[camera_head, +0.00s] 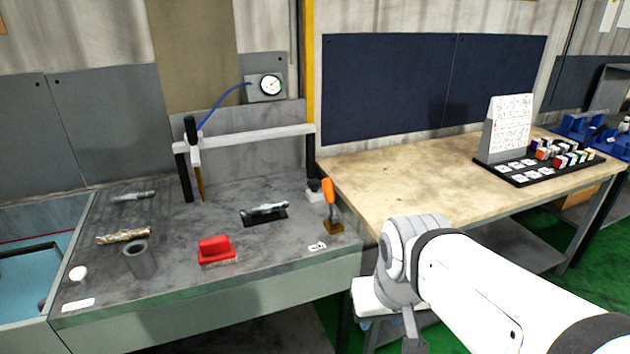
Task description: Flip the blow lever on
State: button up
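An upright black handle (191,130), which looks like the blow lever, stands at the left end of a white crossbar on the grey bench. A pale body and a brown nozzle (200,184) hang below it, pointing down at the bench top. A blue hose (222,105) runs from it up to a round gauge on the wall. I cannot tell from here whether the lever is on or off. My white arm reaches in from the lower right, well apart from the lever. I cannot make out my gripper's fingers.
The grey bench (180,285) holds a red-handled brush (216,250), an orange-handled tool (329,205), a grey cup (140,260) and metal parts. A wooden table (400,185) to the right carries a calendar-like stand (507,127) and a black tray. The bench's middle is partly clear.

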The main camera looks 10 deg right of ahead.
aim_at(329, 192)
jog(key=u, duration=0.05)
jog(key=i, duration=1)
jog(key=z, duration=0.05)
jog(key=k, duration=1.35)
jog(key=z, duration=0.6)
jog(key=i, duration=1.55)
jog(key=u, duration=0.55)
